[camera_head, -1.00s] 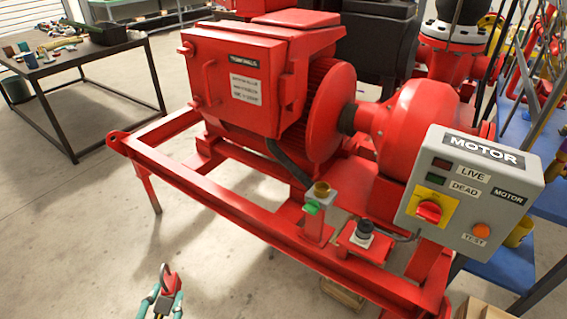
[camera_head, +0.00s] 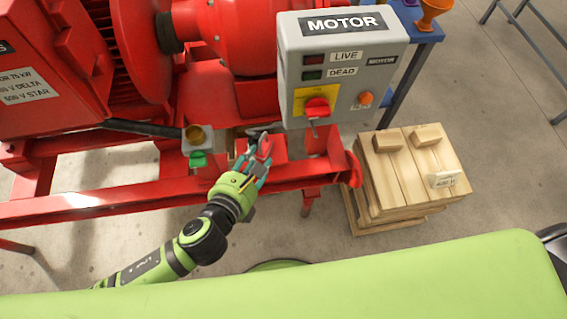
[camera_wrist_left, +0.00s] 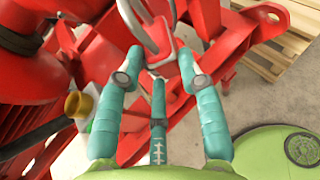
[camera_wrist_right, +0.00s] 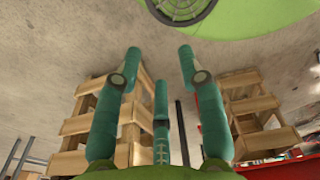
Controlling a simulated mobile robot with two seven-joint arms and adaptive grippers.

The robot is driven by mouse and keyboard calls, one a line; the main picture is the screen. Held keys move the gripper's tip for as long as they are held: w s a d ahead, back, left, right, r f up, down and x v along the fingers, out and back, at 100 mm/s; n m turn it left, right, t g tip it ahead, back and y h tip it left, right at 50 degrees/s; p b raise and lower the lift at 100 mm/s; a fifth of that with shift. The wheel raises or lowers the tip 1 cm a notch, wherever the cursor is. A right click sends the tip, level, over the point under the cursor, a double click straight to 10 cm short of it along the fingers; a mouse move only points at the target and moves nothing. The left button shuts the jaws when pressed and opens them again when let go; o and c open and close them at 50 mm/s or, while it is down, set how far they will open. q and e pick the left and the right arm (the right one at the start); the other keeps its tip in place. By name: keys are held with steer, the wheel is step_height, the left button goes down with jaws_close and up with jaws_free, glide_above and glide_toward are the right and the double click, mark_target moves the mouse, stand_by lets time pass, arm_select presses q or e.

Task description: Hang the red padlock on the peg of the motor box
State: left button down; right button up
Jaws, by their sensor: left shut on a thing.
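The red padlock (camera_head: 265,147) is held in the teal fingers of my left gripper (camera_head: 254,163), with its grey shackle toward the skid. In the left wrist view the padlock (camera_wrist_left: 165,43) sits at the fingertips, its shackle pointing up and left. The grey motor box (camera_head: 388,48) stands to the upper right of the padlock, apart from it.
The red skid rail (camera_head: 120,199) runs below the motor box. A small post with a green button (camera_head: 197,158) stands left of the gripper. A wooden crate (camera_head: 412,178) is at the right. Wooden pallets (camera_wrist_right: 72,127) show in the right wrist view.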

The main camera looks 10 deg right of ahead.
arm_select(q)
steer(key=s+d+f+m+g+h+p, duration=0.2)
steer(key=s+d+m+g+h+p, duration=0.25)
steer(key=d, duration=0.65)
steer(key=w+f+m+b, duration=0.1)
steer(key=w+b, duration=0.3)
steer(key=w, duration=0.5)
steer(key=shift+w+f+h+b, duration=0.3)
steer(key=shift+w+f+h, duration=0.1)
steer(key=shift+f+h, duration=0.05)
arm_select(e)
steer(key=shift+s+d+r, duration=0.5)
steer(key=shift+r, duration=0.05)
arm_select(q)
steer(key=shift+m, duration=0.25)
steer(key=c, duration=0.7)
jaws_free()
steer(key=shift+w, duration=0.1)
